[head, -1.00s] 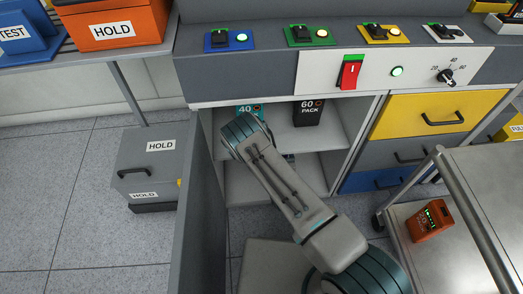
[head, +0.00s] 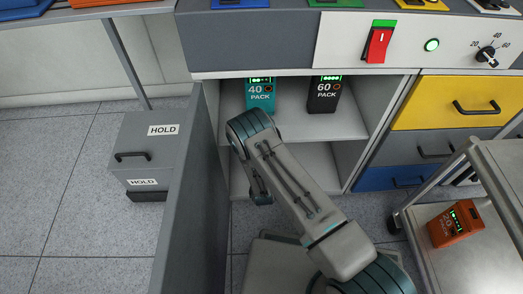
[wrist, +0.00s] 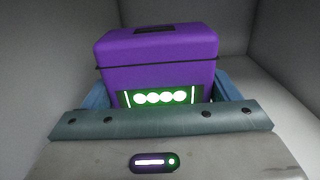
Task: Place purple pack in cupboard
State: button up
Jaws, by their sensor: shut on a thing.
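The purple pack (wrist: 157,60) fills the middle of the wrist view, upright, with a lit green panel of white dots facing me. My gripper (wrist: 162,92) is shut on it, one blue finger on each side. Pale walls surround it in that view. In the head view, the open cupboard (head: 345,128) has an upper shelf and a lower compartment. My arm reaches to the front of the lower compartment and hides the gripper and purple pack there. Whether the pack touches a surface below is hidden.
A teal 40 pack (head: 260,95) and black 60 pack (head: 325,96) stand on the upper shelf. The open grey door (head: 190,190) rises close left of my arm. A cart with an orange pack (head: 455,224) stands right. The lower compartment's right side looks clear.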

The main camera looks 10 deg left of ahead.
jog(key=shift+f, duration=0.65)
jog(key=shift+f, duration=0.15)
jog(key=o, duration=1.7)
jog(key=p+v, duration=0.3)
jog(key=v, duration=0.4)
jog(key=shift+s, duration=0.25)
jog(key=shift+d, duration=0.1)
